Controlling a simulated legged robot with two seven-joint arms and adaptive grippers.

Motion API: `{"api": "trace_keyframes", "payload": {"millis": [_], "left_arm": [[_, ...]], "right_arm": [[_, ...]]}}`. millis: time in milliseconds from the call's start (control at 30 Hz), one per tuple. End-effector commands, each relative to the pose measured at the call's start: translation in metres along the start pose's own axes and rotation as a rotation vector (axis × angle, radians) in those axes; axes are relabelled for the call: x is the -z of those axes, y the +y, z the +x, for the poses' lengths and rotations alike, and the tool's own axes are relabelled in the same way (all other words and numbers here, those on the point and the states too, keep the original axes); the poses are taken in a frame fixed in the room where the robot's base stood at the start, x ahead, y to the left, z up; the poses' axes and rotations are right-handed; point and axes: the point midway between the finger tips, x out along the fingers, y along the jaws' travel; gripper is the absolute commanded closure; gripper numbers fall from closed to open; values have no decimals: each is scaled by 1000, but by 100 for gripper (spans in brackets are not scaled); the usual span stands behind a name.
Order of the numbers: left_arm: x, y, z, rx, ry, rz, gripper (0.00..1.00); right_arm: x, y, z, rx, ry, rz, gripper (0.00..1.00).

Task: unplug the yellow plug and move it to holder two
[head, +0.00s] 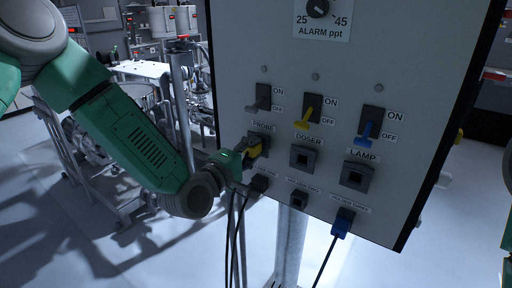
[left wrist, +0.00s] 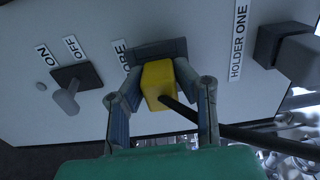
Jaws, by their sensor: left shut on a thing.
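The yellow plug (head: 254,151) is at the PROBE socket (head: 261,139) on the grey panel. In the left wrist view the yellow plug (left wrist: 158,84) sits against the dark socket frame (left wrist: 160,50), its black cable running off to the lower right. How deep it sits is hidden. My left gripper (head: 246,154) is shut on the plug, one finger on each side, also in the left wrist view (left wrist: 158,92). Holder two (head: 299,200), low in the middle of the panel, looks empty. My right gripper is not in view.
A blue plug (head: 343,222) is in the right holder. The DOSER (head: 303,157) and LAMP (head: 356,176) sockets look empty. Grey, yellow (head: 308,118) and blue switches sit above. Cables hang below.

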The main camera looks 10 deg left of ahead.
Motion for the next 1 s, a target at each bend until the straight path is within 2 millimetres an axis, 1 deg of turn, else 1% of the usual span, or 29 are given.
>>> {"api": "trace_keyframes", "payload": {"millis": [33,333,1000], "left_arm": [[3,-2,-1,5,7,0,100],[4,-2,-4,5,9,0,100],[2,-1,-30,4,7,0,100]], "right_arm": [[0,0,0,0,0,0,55],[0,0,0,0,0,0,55],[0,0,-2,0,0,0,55]]}}
